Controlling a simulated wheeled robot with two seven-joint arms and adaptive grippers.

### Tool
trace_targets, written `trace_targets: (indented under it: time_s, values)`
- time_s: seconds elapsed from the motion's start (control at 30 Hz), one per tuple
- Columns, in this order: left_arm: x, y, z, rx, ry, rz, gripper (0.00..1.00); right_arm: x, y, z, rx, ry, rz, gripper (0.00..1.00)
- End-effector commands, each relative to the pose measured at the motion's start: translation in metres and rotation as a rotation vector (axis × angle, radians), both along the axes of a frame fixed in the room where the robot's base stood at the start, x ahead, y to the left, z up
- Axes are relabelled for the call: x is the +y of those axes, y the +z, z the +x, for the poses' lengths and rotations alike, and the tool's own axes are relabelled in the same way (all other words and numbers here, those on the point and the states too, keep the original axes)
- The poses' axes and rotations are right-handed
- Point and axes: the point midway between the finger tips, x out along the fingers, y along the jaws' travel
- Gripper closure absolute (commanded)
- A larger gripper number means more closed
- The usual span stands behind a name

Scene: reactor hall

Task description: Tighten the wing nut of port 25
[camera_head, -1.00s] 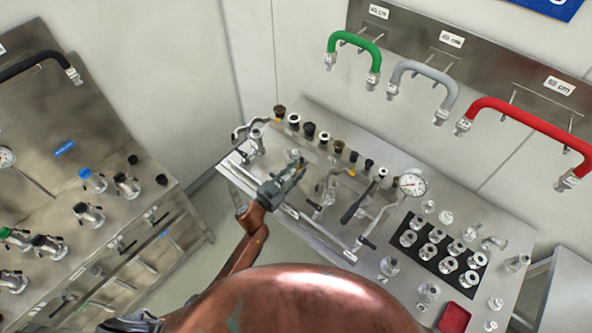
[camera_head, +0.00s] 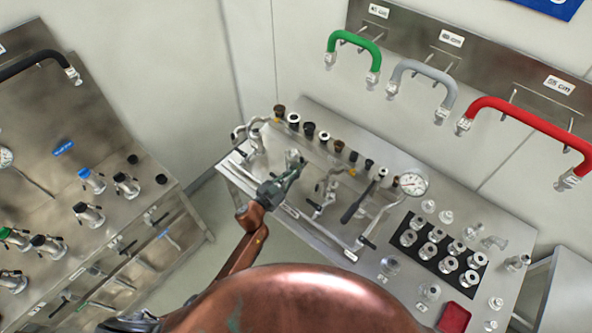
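My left gripper (camera_head: 290,174), dark grey-green on a copper-coloured arm, reaches over the left part of the steel bench (camera_head: 330,225). Its fingertips are at or just in front of a small metal fitting on the bench. Contact and finger opening are too small to tell. No port number 25 is readable, and I cannot tell which piece is its wing nut. A row of ports with dark, white and brown caps (camera_head: 309,129) runs along the back of the bench. My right gripper is not in view.
Right of the gripper stand bent metal pipes with black handles (camera_head: 351,212) and a round gauge (camera_head: 412,184). A black mat (camera_head: 434,264) with several metal fittings and a red tray (camera_head: 453,318) lie further right. Green (camera_head: 343,40), grey and red hoses hang on the wall.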

Motion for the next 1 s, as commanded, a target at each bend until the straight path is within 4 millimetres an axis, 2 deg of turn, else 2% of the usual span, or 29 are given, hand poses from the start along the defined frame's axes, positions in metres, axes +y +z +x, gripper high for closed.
trace_targets:
  time_s: [0.27,1.0]
  values:
    - [-0.002,-0.003,-0.002,-0.091,-0.001,0.127,1.00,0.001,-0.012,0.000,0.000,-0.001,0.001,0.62]
    - [-0.010,-0.014,-0.008,-0.499,-0.001,0.689,1.00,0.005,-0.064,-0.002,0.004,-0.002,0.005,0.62]
